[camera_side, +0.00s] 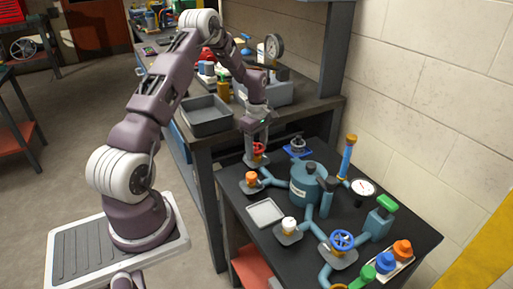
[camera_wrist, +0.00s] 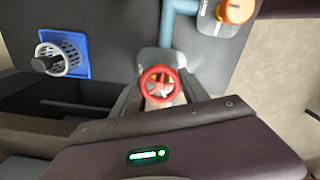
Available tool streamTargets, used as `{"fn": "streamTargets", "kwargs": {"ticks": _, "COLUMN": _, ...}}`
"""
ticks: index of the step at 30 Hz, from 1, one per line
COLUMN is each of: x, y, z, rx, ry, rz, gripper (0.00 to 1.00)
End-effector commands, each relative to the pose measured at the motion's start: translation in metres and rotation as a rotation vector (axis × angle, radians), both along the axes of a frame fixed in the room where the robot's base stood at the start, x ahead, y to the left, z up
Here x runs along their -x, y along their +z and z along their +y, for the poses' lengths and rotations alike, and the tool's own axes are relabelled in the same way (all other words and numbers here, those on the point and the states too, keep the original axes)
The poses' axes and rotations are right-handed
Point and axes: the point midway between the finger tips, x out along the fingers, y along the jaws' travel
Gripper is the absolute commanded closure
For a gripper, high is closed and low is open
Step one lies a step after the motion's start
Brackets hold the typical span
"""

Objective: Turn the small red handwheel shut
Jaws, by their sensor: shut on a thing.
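The small red handwheel (camera_side: 259,148) sits on its grey base plate at the back left of the black bench, under my wrist. It also shows in the wrist view (camera_wrist: 160,69), seen from above as a red ring with spokes. My gripper (camera_side: 257,153) points down over it. In the wrist view, one finger of my gripper (camera_wrist: 161,92) is on each side of the wheel, and the fingers are shut on it. The lower part of the wheel and its stem are partly hidden. How far the wheel is turned cannot be told.
An orange knob (camera_side: 251,178) stands close in front, joined by teal pipe to a teal tank (camera_side: 308,183). A grey cup on a blue mat (camera_side: 297,153) is behind. A blue handwheel (camera_side: 342,240), a gauge (camera_side: 363,188) and an empty tray (camera_side: 265,213) are farther forward.

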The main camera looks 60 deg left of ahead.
Motion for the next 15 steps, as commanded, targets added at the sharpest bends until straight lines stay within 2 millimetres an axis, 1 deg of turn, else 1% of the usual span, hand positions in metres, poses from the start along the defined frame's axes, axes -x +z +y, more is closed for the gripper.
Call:
{"fn": "streamTargets", "kwargs": {"ticks": 8, "x": -0.0001, "y": 0.0004, "z": -0.0001, "rx": 0.000, "ry": -0.035, "rz": 0.000, "gripper": 0.88}}
{"fn": "streamTargets", "kwargs": {"ticks": 15, "x": -0.0001, "y": 0.0005, "z": -0.0003, "rx": -0.001, "ry": -0.179, "rz": -0.001, "gripper": 0.88}}
